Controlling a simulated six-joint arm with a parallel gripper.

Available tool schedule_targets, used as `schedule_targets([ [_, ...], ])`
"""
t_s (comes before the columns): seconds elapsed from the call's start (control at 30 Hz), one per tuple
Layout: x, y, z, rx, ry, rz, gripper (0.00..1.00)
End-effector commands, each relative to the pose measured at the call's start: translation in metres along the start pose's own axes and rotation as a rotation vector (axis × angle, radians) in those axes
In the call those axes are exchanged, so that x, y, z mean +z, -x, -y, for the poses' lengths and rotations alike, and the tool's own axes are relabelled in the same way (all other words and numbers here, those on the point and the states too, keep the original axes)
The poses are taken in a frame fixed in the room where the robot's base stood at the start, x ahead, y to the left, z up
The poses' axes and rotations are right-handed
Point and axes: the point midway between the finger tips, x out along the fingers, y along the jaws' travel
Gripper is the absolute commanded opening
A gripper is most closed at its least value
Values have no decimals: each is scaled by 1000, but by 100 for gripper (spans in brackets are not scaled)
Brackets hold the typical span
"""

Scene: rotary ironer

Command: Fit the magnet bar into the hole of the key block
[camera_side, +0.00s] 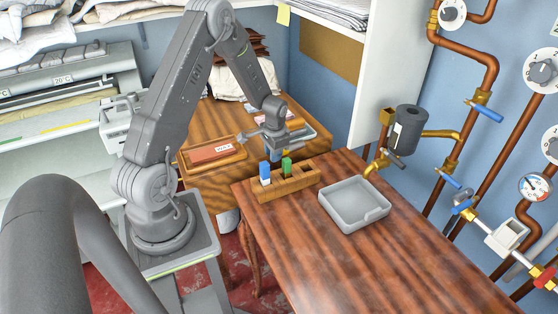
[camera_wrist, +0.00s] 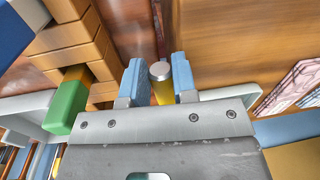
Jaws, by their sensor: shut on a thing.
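The magnet bar (camera_wrist: 162,92) shows in the wrist view as a yellow bar with a round silver end. My gripper (camera_wrist: 159,80) is shut on it, with a blue pad on each side. In the side view, my gripper (camera_side: 276,150) is above and just behind the wooden key block (camera_side: 283,188); the bar cannot be made out there. The key block holds a blue piece (camera_side: 265,173) and a green piece (camera_side: 286,165). A dark open hole (camera_side: 307,170) shows at its right part. In the wrist view the block (camera_wrist: 75,45) is at upper left, apart from the bar.
A grey square tray (camera_side: 354,218) stands on the striped wooden table (camera_side: 345,265), right of the block. A wooden tray with a red item (camera_side: 212,152) is on the back table. A brass tap (camera_side: 377,162) and pipes line the right wall. The table's front is clear.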

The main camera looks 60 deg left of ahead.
Motion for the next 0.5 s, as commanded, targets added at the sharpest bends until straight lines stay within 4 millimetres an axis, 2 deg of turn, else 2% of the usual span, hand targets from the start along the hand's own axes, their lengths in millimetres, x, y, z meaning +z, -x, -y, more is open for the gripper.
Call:
schedule_targets([
  [0.2, 33, 22, 25, -2, 5, -3, 0],
  [0.5, 70, 45, 51, -2, 4, -2, 0],
])
